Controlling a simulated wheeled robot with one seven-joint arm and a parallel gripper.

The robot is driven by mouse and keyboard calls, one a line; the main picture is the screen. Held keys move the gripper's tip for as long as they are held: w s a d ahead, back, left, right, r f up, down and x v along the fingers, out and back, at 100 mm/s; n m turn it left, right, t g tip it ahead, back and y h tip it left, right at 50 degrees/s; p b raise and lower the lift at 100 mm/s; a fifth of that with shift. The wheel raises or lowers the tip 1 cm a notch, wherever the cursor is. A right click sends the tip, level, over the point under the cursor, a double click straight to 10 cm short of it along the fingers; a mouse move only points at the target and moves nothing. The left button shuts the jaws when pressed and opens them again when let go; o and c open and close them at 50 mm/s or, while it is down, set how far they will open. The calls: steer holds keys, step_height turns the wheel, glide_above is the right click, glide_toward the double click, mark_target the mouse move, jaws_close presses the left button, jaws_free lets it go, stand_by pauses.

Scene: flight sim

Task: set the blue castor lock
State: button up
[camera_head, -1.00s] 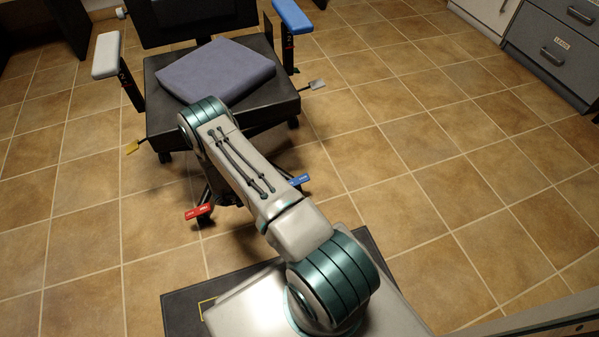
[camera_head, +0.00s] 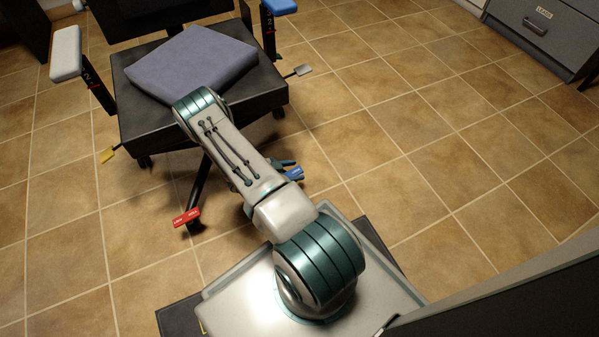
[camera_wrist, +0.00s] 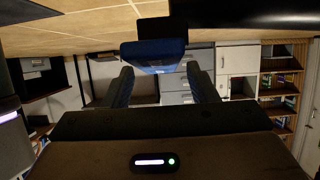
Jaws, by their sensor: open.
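The blue castor lock (camera_head: 293,174) is a small blue tab low by the chair's base, just right of my forearm in the head view. In the wrist view, the blue lock (camera_wrist: 155,50) is ahead of my gripper (camera_wrist: 160,84), roughly between the lines of its two fingers. My gripper is open, with one finger to each side and a gap between them. In the head view my forearm hides most of the gripper; part of it shows beside the blue lock. I cannot tell whether they touch.
A red castor lock (camera_head: 186,217) sits on another leg of the chair's base. The black seat (camera_head: 205,115) bears a grey-blue cushion (camera_head: 190,62). A yellow lever (camera_head: 107,155) and a grey lever (camera_head: 299,71) stick out. Tiled floor (camera_head: 430,150) on the right is clear.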

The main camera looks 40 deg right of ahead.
mark_target(299, 169)
steer(key=shift+b+x, duration=0.35)
steer(key=shift+x, duration=1.15)
steer(key=shift+c, duration=0.3)
steer(key=c, duration=0.9)
steer(key=shift+d+r+y+p, duration=0.1)
steer(key=shift+y+p, duration=0.2)
steer(key=shift+p, duration=0.1)
steer(key=shift+f+t+y+p, duration=0.3)
steer(key=shift+y+p, duration=0.35)
steer(key=shift+y, duration=0.25)
steer(key=shift+f+t+y+p, duration=0.3)
steer(key=shift+f+y+p, duration=0.35)
steer(key=shift+y, duration=0.55)
steer(key=o, duration=1)
steer(key=shift+c, duration=0.2)
